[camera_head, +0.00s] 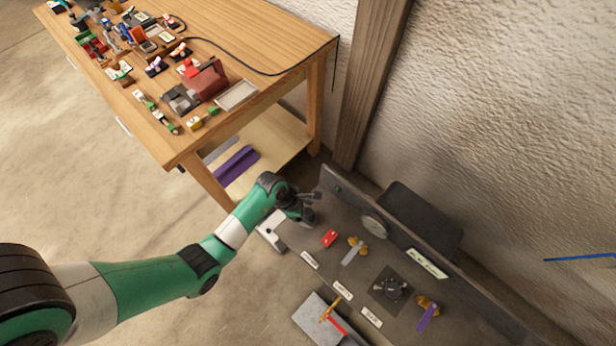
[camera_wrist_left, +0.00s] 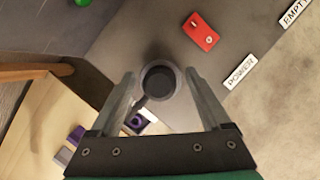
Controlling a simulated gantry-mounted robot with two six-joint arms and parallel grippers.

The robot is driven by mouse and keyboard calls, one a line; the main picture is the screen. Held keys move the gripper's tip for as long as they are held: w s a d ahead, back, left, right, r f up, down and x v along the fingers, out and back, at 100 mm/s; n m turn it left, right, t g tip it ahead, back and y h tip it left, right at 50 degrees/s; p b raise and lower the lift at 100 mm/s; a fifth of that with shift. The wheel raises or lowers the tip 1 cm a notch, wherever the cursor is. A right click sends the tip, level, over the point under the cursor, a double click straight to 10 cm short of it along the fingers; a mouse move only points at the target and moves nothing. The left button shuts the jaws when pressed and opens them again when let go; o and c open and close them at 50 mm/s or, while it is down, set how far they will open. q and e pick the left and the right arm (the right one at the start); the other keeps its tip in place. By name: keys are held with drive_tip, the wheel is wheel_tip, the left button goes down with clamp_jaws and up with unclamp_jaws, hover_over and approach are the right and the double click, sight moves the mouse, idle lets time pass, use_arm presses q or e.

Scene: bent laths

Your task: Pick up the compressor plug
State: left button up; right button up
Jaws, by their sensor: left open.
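A dark round piece with a lighter rim, which looks like the compressor plug (camera_wrist_left: 158,82), sits between the fingers of my left gripper (camera_wrist_left: 160,74) in the left wrist view. A short dark stem runs from it toward the lower left. The fingers are open on both sides of it, and I cannot tell whether either touches it. In the head view my left gripper (camera_head: 309,197) is over the left end of the dark grey panel (camera_head: 310,235), and the plug is hard to separate from the dark wrist there. My right gripper is not in view.
A red switch block (camera_head: 329,238) and a POWER label (camera_head: 310,260) lie close by on the panel. A raised back edge (camera_head: 352,204) and a wooden post (camera_head: 368,85) stand beyond. The cluttered workbench (camera_head: 190,150) is at the upper left.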

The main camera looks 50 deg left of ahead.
sight(312, 212)
use_arm(q)
clamp_jaws()
idle(0.4)
drive_tip(key=shift+r, duration=0.1)
drive_tip(key=shift+r+p, duration=0.5)
drive_tip(key=shift+p, duration=0.05)
wheel_tip(312, 212, up, 3)
drive_tip(key=shift+f+p, duration=0.1)
drive_tip(key=shift+p, duration=0.9)
drive_tip(key=s+d+r+p, duration=0.7)
drive_tip(key=s+r+p, duration=0.2)
drive_tip(key=p, duration=0.9)
drive_tip(key=s, duration=0.2)
drive_tip(key=shift+s+d, duration=0.2)
drive_tip(key=shift+s, duration=0.2)
